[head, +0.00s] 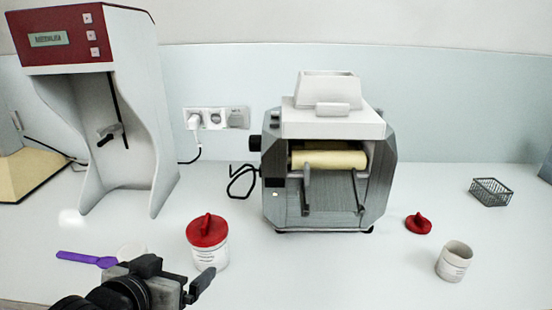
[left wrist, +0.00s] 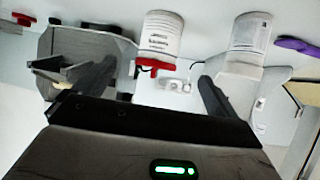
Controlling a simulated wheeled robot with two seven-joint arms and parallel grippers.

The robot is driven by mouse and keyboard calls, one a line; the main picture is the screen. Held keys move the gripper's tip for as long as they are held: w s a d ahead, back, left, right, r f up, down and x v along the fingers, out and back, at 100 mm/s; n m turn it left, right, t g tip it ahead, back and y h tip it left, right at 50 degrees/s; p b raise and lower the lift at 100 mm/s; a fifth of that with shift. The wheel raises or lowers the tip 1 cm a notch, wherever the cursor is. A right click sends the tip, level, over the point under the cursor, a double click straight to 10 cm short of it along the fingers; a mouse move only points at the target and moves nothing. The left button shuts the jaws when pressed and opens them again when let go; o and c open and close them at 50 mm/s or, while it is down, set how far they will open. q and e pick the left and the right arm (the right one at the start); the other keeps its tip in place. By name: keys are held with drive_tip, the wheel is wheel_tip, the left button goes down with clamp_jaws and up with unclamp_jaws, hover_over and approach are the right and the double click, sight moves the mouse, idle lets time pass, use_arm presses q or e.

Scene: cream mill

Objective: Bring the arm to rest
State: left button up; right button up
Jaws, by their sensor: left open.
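My left gripper (head: 178,276) is at the bottom left of the head view, low over the front of the counter. Its jaws are open with nothing seen between them. In the left wrist view its two dark fingers (left wrist: 155,85) stand apart, and the scene appears upside down. A white jar with a red lid (head: 208,246) stands upright just behind the gripper; it also shows in the left wrist view (left wrist: 160,35). A second white container (head: 131,250) is mostly hidden behind the gripper. My right gripper is not in view.
A purple scoop (head: 85,258) lies left of the gripper. The grey roller mill (head: 327,160) stands centrally, a red-topped machine (head: 90,35) at left. At right are a loose red lid (head: 418,223), an open white jar (head: 454,262) and a wire basket (head: 490,192). The front middle is clear.

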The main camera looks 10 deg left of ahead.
use_arm(q)
drive_tip(key=s+d+f+m+g, duration=0.15)
drive_tip(key=s+f+g, duration=0.25)
drive_tip(key=s+f, duration=0.4)
drive_tip(key=s+d+f+g, duration=0.2)
drive_tip(key=s+f+g, duration=0.3)
drive_tip(key=s+f, duration=0.25)
drive_tip(key=w+d+f+t+h, duration=0.2)
drive_tip(key=w+d+f+t, duration=0.2)
drive_tip(key=f, duration=0.5)
drive_tip(key=shift+w+d+m+t, duration=0.35)
drive_tip(key=shift+w+t, duration=0.4)
drive_tip(key=shift+t, duration=0.65)
